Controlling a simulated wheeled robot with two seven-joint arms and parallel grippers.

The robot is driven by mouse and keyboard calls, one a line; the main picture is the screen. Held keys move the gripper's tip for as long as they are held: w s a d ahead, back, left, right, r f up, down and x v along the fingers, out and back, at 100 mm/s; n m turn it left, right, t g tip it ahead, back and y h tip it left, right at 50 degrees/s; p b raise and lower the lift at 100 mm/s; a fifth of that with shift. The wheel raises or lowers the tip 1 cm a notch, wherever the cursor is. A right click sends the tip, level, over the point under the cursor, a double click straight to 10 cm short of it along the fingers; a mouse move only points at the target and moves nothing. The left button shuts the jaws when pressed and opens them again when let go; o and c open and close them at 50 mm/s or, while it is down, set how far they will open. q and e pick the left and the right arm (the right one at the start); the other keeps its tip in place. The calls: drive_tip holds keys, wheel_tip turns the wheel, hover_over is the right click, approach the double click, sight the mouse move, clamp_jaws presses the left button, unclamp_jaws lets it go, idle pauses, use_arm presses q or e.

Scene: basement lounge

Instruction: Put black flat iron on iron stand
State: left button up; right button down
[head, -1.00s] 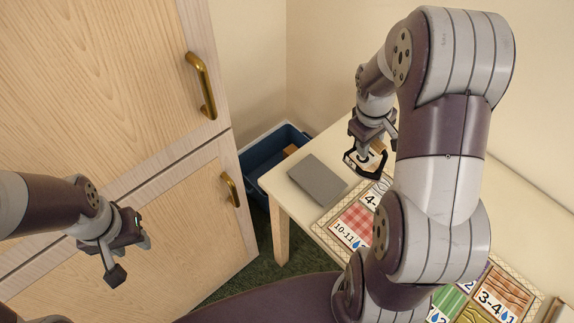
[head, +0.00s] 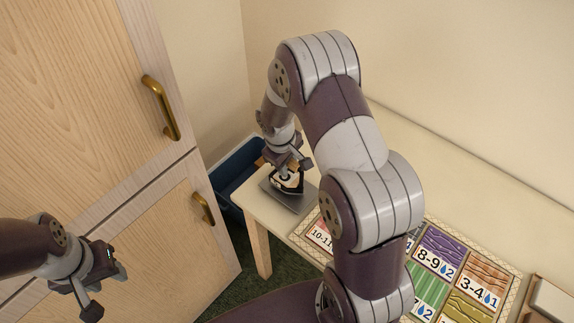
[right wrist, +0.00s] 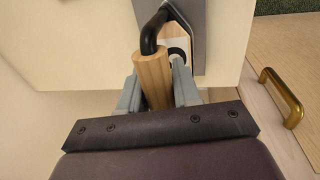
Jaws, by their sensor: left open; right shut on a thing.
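The black flat iron (head: 288,184) has a black frame and a wooden handle, which shows in the right wrist view (right wrist: 152,80). My right gripper (head: 288,164) is shut on that handle. The iron is over the iron stand (head: 297,204), a flat grey plate at the table's far left corner. I cannot tell whether the iron touches the plate. The stand also shows in part in the right wrist view (right wrist: 198,45), beyond the handle. My left gripper (head: 107,290) is open and empty in front of the cabinet, away from the table.
The cream table (head: 258,212) carries a mat of coloured, numbered fabric patches (head: 440,250). A blue bin (head: 236,172) stands on the floor beyond the table's left end. A wooden cabinet (head: 90,130) with brass handles is at left. A pale block (head: 552,298) lies at lower right.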

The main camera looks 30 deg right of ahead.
drive_tip(key=shift+w+f, duration=0.15)
drive_tip(key=shift+f, duration=0.5)
drive_tip(key=shift+f, duration=0.15)
drive_tip(key=c, duration=0.8)
unclamp_jaws()
